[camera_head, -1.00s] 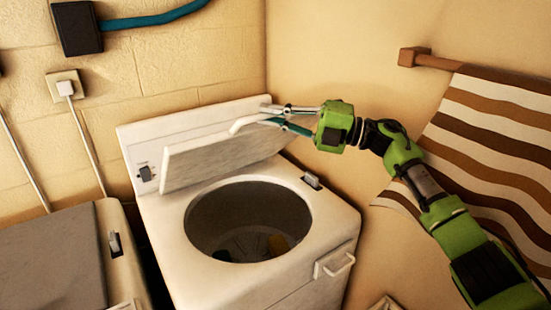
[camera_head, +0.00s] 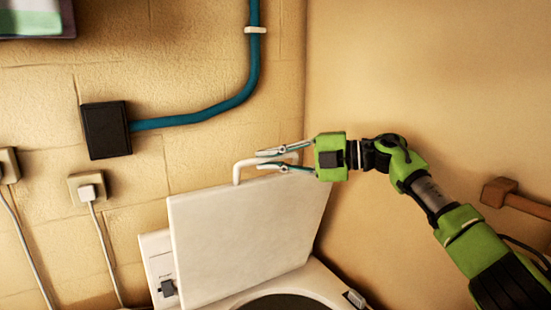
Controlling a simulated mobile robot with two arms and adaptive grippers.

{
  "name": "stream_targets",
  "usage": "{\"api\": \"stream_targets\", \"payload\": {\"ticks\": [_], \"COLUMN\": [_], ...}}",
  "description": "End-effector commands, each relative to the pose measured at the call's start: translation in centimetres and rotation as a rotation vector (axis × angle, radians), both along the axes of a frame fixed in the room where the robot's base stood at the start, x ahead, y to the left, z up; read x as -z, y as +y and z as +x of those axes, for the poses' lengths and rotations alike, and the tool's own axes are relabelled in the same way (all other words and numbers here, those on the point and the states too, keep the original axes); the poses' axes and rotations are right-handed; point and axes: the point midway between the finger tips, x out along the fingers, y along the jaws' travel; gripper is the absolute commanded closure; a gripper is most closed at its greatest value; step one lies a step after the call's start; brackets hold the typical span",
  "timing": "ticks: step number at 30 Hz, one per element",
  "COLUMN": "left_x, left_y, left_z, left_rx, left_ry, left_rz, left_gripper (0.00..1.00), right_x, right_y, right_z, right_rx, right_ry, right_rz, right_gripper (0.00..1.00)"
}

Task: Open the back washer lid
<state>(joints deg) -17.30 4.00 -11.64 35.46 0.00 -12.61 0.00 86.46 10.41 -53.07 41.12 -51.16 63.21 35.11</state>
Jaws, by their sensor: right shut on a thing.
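The white washer lid (camera_head: 245,240) stands raised, close to upright, at the back of the washer. Its handle (camera_head: 237,172) sticks up at the top edge. My right gripper (camera_head: 268,160) comes in from the right and is shut on the handle, with one finger above and one below the bar. The washer's top (camera_head: 325,280) and part of the dark round drum opening (camera_head: 285,301) show at the bottom of the view. The rest of the washer is out of view. My left gripper is not in view.
A brick wall stands behind the washer, with a black box (camera_head: 106,130), a blue pipe (camera_head: 253,60) and outlets with cables (camera_head: 88,188). A plain wall rises close on the right, with a wooden rail (camera_head: 510,195).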

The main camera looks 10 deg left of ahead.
Motion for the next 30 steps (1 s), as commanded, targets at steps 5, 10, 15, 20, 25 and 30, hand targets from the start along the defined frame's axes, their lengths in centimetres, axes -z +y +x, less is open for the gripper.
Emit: {"api": "stream_targets", "payload": {"ticks": [5, 10, 15, 20, 25, 30], "left_x": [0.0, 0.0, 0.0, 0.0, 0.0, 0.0], "left_y": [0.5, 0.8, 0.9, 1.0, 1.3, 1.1], "left_z": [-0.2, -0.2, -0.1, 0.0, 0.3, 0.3], "left_rx": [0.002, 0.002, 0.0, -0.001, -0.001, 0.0], "left_ry": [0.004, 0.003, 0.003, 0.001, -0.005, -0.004], "left_rz": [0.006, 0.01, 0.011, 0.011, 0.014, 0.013], "left_gripper": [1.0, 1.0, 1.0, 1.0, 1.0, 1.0], "right_x": [0.5, 0.5, 0.4, 0.3, 0.1, -0.2], "right_y": [0.0, 0.0, 0.0, 0.0, -0.6, -3.2], "right_z": [0.1, 0.2, 0.1, 0.1, 0.1, -0.2], "right_rx": [0.003, 0.004, 0.004, 0.003, 0.005, 0.008], "right_ry": [0.004, 0.004, 0.003, 0.002, 0.002, 0.002], "right_rz": [-0.01, -0.009, -0.007, -0.005, -0.004, -0.005], "right_gripper": [1.0, 1.0, 0.72, 0.72, 0.72, 0.72]}}
